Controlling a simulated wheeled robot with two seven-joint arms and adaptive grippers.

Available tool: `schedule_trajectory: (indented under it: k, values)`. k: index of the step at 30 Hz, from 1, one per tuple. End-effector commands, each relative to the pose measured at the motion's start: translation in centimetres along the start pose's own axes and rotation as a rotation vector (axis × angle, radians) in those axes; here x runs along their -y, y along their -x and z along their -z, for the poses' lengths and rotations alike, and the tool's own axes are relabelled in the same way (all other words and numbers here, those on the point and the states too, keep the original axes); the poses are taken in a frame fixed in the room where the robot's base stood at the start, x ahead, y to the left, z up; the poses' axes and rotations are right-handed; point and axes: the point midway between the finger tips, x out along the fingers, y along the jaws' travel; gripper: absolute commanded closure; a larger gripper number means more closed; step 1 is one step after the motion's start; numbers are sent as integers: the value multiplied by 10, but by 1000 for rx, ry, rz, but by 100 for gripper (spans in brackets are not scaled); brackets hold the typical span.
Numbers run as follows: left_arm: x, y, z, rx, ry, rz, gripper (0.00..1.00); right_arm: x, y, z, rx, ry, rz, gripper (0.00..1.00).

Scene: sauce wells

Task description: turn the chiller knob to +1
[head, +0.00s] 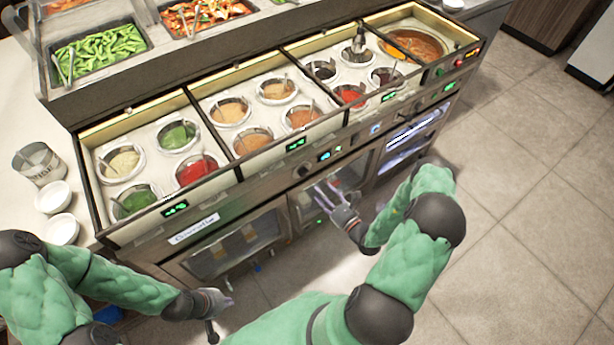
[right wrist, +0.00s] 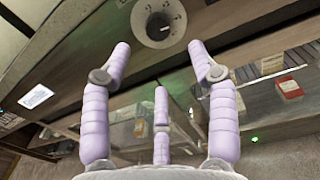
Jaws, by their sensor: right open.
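A round knob (right wrist: 158,22) with a pale dial ring and a dark centre is at the top middle of the right wrist view. Marks show on its ring, but its setting is too small to read. A dark knob, likely the same one, shows on the counter's front panel (head: 303,171) in the head view. My right gripper (head: 322,192) is in front of that panel, just below and right of the knob. In the right wrist view its open, empty fingers (right wrist: 160,60) point up toward the knob, apart from it. My left gripper (head: 222,303) hangs low, away from the counter; its fingers are unclear.
The sauce counter has several wells with pots (head: 123,162) and green displays (head: 176,209) along its front. Glass-fronted compartments (head: 238,250) lie below. A label (head: 194,228) is on the left front. Floor at right is clear.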

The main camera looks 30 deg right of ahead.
Motion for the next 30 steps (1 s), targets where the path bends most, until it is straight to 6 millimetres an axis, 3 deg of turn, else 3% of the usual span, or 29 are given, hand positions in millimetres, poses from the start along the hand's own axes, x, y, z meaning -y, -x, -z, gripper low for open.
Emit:
schedule_trajectory:
  k: [15,21,30]
  values:
    - [7,-19,1,0,0,0,100,-3,-84,1,1,0,-8,40]
    - [8,-21,1,0,0,0,100,-3,-96,1,-1,-1,-6,40]
    - [8,-21,1,0,0,0,100,-2,-97,0,-1,-1,-5,40]
